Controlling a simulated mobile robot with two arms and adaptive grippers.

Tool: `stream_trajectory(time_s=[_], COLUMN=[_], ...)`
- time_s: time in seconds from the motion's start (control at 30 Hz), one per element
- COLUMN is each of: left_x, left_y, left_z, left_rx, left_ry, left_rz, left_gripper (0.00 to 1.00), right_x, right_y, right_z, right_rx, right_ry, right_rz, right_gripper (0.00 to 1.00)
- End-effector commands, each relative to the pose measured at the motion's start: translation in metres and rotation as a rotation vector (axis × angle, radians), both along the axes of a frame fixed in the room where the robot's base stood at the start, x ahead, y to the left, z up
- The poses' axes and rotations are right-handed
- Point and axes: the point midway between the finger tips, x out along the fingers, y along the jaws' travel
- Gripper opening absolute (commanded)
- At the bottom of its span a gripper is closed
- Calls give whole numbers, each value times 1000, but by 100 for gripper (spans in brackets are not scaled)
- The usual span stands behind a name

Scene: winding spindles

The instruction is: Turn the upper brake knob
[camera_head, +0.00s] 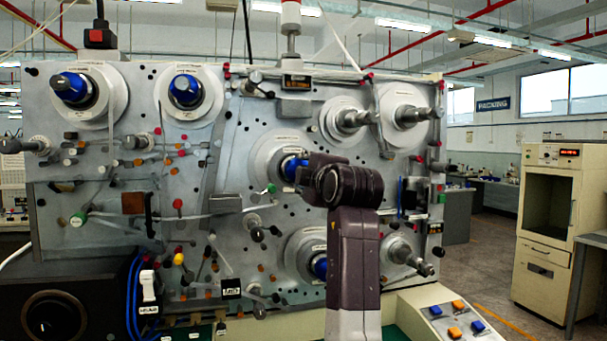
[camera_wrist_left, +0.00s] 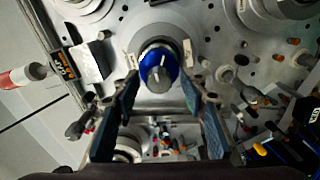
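A blue knob (camera_head: 290,165) on a pale disc sits at the panel's middle, partly hidden behind my left arm in the head view. It is the upper of two blue knobs there; the lower one (camera_head: 320,266) is below it. The left wrist view shows the middle knob (camera_wrist_left: 158,62) straight ahead, with a light bar on its face. My left gripper (camera_wrist_left: 160,82) is open, its fingers apart with the knob framed beyond and between their tips. I cannot tell whether they touch it. In the head view the fingers are mostly hidden by my wrist. My right gripper is not in view.
Two more blue knobs (camera_head: 73,88) (camera_head: 186,90) sit at the panel's upper left. Metal spindles (camera_head: 350,119) (camera_head: 408,114) stick out at the upper right, another (camera_head: 405,255) at the lower right. Small pegs and rollers crowd the panel. A button console (camera_head: 455,318) stands at the lower right.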

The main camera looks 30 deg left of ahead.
Motion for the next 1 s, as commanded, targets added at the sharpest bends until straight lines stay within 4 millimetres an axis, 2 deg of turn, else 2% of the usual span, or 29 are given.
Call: stream_trajectory(time_s=[0.17, 0.6, 1.0], left_x=[-3, -45, -49], left_y=[-5, -53, -57], left_z=[1, 0, 0], left_rx=[1, 0, -1], left_ry=[-2, 0, 1], left_rz=[-1, -1, 0], left_gripper=[40, 40, 40], right_x=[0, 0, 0], right_y=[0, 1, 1], right_z=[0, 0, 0], right_rx=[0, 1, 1], right_ry=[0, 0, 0], right_rz=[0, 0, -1], right_gripper=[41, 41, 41])
